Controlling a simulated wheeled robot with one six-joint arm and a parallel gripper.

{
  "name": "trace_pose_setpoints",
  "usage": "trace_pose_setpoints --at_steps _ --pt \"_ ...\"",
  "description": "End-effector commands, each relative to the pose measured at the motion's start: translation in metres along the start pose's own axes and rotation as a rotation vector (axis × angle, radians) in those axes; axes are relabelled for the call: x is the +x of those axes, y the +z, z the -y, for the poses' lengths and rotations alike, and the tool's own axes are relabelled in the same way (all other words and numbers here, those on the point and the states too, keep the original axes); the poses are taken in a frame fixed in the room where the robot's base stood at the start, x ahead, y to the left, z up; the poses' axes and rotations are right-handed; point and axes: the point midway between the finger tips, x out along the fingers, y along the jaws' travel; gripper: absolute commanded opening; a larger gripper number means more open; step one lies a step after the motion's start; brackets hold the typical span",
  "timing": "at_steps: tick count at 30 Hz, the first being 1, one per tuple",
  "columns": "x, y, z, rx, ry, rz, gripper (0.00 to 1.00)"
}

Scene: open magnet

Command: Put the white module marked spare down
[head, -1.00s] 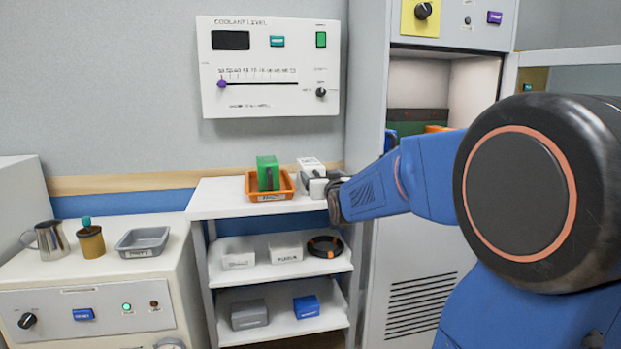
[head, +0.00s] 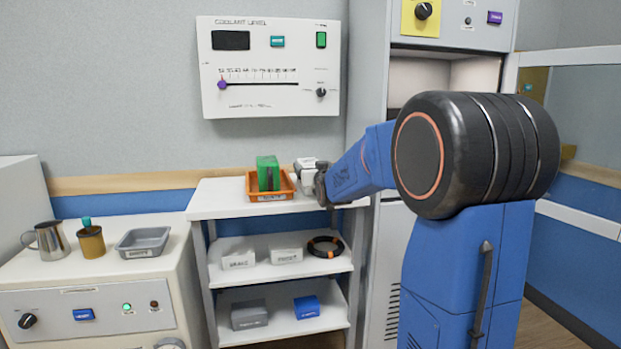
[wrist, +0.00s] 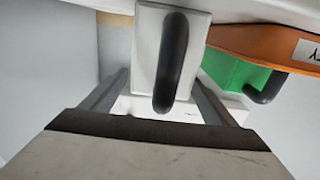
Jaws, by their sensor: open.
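The white module (head: 304,164) stands on the top shelf (head: 225,200), just right of the orange tray (head: 270,196). In the wrist view, which is upside down, the module (wrist: 147,52) shows a black curved handle, and its base meets the white shelf surface. My gripper (wrist: 163,88) is open, with one finger on either side of the module. In the head view my gripper (head: 321,184) is at the module's right and hides part of it. I cannot read any marking on this module.
A green block (head: 267,173) stands in the orange tray, close beside the module. The lower shelves hold white boxes (head: 286,255), a black ring (head: 325,246), a grey box and a blue box. A tall cabinet (head: 367,120) stands close on the right.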

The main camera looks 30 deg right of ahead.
Motion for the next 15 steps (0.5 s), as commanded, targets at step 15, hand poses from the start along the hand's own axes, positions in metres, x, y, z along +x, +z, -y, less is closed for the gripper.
trace_pose_setpoints --at_steps 15 --pt "0.0156 -0.0004 -0.0002 0.001 0.0 -0.001 0.47"
